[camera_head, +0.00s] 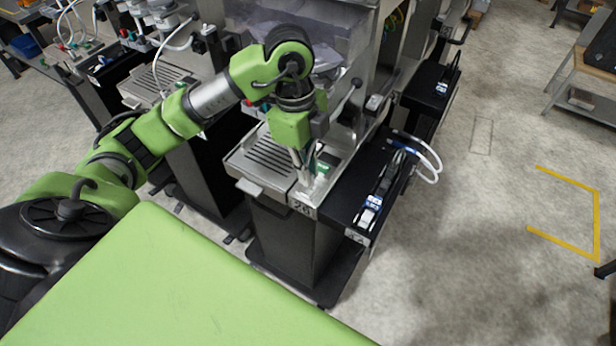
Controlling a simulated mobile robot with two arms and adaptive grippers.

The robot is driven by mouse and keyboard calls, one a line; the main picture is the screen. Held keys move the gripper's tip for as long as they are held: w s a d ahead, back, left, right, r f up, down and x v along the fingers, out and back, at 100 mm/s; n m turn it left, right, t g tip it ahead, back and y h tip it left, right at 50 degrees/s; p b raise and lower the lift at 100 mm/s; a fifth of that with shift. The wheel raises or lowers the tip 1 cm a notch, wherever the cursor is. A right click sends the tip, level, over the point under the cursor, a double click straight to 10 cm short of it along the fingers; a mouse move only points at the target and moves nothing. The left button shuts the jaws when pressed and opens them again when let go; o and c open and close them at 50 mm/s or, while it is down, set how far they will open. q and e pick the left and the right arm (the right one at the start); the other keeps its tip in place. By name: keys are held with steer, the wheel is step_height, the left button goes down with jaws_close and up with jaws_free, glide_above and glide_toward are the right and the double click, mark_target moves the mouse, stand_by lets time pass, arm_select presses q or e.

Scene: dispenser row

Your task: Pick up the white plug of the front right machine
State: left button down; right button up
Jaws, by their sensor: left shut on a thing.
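The front right machine has a grey slatted drip tray (262,158) and a dark cabinet below it. My left gripper (304,178) points down over the right end of this tray, close to a small green-lit panel (323,169). Its fingers are shut on a small pale thing, mostly hidden by the fingers, so I cannot tell for sure that it is the white plug. A blue and white connector (368,214) lies on the black side shelf (345,203) to the right of the gripper. My right gripper is not in view.
A white hose loop (432,162) sticks out past the shelf's right side. A lever with a dark knob (355,84) rises behind the gripper. Another machine's tray (160,80) stands to the left. The floor to the right (480,240) is clear, with yellow marking lines.

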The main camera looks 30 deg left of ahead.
arm_select(q)
steer(key=s+d+r, duration=0.5)
steer(key=s+r, duration=0.2)
steer(key=s, duration=0.3)
steer(key=shift+s+d+r+b, duration=0.35)
steer(key=shift+d+b, duration=0.05)
steer(key=shift+b, duration=0.05)
steer(key=shift+r+p, duration=1)
steer(key=shift+r, duration=0.1)
step_height(320, 180, up, 3)
steer(key=shift+f+p, duration=0.1)
steer(key=shift+p, duration=1.1)
